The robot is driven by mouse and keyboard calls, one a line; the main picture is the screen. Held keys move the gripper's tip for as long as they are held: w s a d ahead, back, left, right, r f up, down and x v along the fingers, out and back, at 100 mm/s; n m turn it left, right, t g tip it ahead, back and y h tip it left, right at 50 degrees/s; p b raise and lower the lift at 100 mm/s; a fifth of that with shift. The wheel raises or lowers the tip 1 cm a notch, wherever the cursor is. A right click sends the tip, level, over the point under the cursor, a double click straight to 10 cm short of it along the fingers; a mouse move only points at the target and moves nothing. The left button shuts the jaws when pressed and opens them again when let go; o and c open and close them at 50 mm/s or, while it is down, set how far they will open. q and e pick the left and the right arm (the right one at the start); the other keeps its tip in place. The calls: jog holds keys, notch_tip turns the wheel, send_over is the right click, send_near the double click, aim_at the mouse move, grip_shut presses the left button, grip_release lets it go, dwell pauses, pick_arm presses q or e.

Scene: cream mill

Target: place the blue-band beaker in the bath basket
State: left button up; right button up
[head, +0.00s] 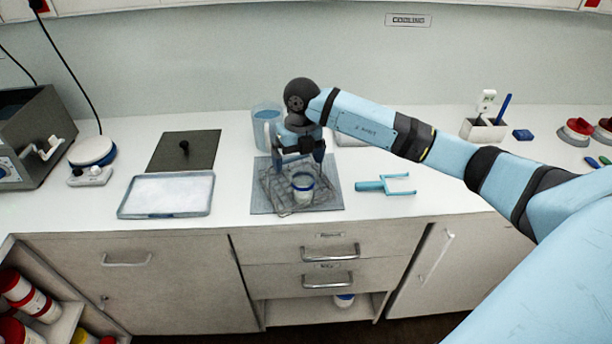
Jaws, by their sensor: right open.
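The blue-band beaker (303,188) is white with a blue band near its top. It stands upright within the outline of the wire bath basket (274,200), which rests on a grey mat (335,202) on the counter. My right gripper (300,165) is open, pointing down just above and behind the beaker, with its fingers apart. I cannot tell whether a finger touches the rim. My left gripper is not in view.
A blue jug (266,125) stands close behind the basket. A light-blue forked tool (385,185) lies to the right. A white-filled tray (167,195) and a dark lid (184,152) lie to the left. Another blue-banded container (344,300) sits on the shelf below.

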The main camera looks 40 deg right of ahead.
jog(key=s+a+f+m+t+y, duration=0.2)
jog(key=s+a+m+t+y, duration=0.3)
jog(key=a+y, duration=0.55)
jog(key=s+a+f+m+t+y, duration=0.1)
jog(key=s+a+m+t+y, duration=0.15)
jog(key=s+a+y, duration=0.75)
jog(key=s+d+f+m+t+h, duration=0.1)
jog(key=s+d+f+m+h, duration=0.1)
jog(key=s+f+m+h, duration=0.3)
jog(key=s+d+f+m+t+h, duration=0.2)
jog(key=s+f+m+h, duration=0.4)
jog(key=f+m+h, duration=0.7)
jog(key=d+f+m, duration=0.1)
jog(key=f+m, duration=0.1)
jog(key=m, duration=0.3)
jog(key=shift+s, duration=0.25)
jog(key=shift+r, duration=0.1)
